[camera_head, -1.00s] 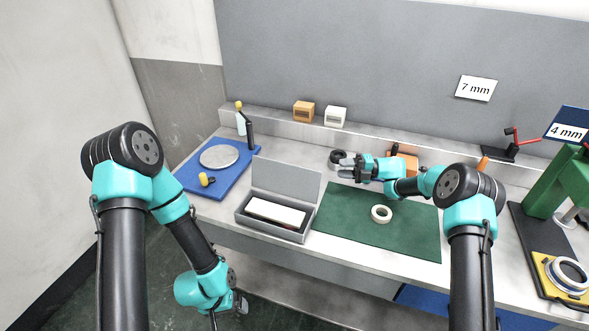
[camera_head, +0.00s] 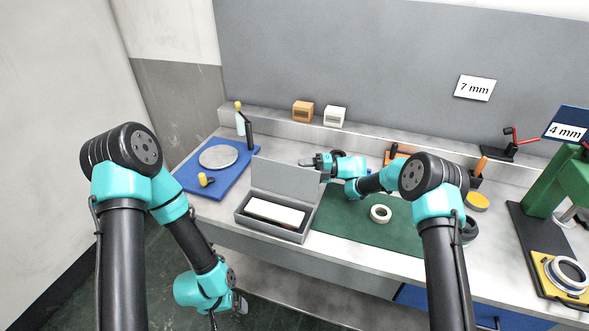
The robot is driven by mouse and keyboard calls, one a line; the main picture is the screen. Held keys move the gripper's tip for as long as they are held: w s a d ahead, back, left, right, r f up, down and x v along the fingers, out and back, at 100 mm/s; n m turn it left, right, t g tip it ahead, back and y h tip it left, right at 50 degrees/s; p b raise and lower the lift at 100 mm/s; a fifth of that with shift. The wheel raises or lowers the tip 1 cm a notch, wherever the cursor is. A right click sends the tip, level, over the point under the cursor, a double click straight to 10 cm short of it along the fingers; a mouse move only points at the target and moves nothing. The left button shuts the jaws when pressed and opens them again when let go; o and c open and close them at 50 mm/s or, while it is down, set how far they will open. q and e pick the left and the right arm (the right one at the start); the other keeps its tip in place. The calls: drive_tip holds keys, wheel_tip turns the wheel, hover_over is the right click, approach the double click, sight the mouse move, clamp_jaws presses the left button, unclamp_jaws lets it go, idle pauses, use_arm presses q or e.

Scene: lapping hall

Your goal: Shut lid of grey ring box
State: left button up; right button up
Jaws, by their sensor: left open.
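The grey ring box (camera_head: 270,231) stands on the bench left of the green mat. Its lid (camera_head: 285,180) is up and open, leaning back at the far side. A white slab with a dark red edge (camera_head: 275,212) lies in the box. My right gripper (camera_head: 306,162) is just behind the upper right part of the lid, its fingers pointing left; whether it touches the lid, and how far its jaws are apart, I cannot tell. My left gripper (camera_head: 240,304) hangs low in front of the bench, away from the box, and is open.
A white ring (camera_head: 380,214) lies on the green mat (camera_head: 350,222). A blue board (camera_head: 230,181) with a grey disc (camera_head: 219,156) is left of the box. Orange (camera_head: 303,111) and white (camera_head: 335,116) blocks stand on the back ledge.

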sight(295, 169)
drive_tip(key=shift+s+a, duration=0.2)
drive_tip(key=shift+a, duration=1.55)
clamp_jaws()
